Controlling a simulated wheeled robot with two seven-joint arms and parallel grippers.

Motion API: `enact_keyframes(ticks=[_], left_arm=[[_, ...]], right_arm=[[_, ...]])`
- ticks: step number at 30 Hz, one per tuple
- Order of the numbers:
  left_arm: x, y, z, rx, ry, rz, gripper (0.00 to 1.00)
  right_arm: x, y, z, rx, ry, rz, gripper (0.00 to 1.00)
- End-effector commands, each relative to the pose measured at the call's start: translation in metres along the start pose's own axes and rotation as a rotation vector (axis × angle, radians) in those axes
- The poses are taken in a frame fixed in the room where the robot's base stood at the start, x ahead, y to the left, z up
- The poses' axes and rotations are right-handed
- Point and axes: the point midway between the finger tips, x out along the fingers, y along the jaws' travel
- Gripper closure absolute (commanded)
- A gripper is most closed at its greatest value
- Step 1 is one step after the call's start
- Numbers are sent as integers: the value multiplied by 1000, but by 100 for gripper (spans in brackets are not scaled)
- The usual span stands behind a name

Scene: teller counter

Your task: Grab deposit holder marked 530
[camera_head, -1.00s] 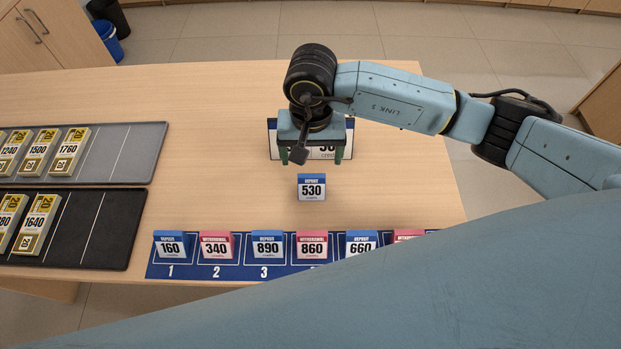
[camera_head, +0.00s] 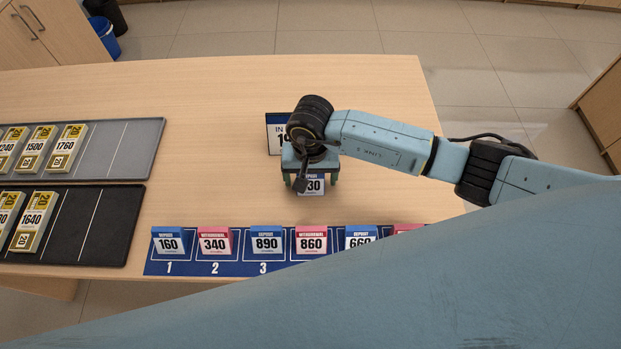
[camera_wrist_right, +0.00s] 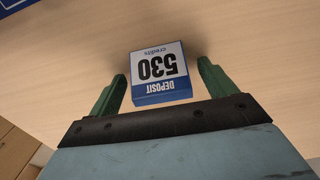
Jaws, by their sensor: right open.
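The deposit holder marked 530 (camera_head: 312,186) stands on the table, blue on top with a white face. In the head view my right gripper (camera_head: 310,182) is over it and hides its upper part. In the right wrist view the holder (camera_wrist_right: 159,72) appears upside down between the two green fingers of my right gripper (camera_wrist_right: 160,88). The fingers are open, one on each side, with a visible gap at each. My left gripper is not in view.
A row of deposit and withdrawal holders stands on a blue numbered mat (camera_head: 240,268) at the front. Grey (camera_head: 140,145) and black (camera_head: 110,228) trays with yellow-labelled bundles lie at left. The table between is clear.

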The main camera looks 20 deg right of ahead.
Motion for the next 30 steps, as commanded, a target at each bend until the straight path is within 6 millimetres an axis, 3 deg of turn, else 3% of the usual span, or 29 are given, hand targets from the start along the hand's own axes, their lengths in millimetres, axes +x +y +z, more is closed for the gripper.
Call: enact_keyframes(ticks=[3,15,23,30], left_arm=[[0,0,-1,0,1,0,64],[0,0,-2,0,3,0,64],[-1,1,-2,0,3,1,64],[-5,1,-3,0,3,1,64]], right_arm=[[0,0,0,0,0,0,16],[-1,0,0,0,0,0,65],[-6,0,-1,0,2,-1,65],[-48,0,-2,-1,7,-2,65]])
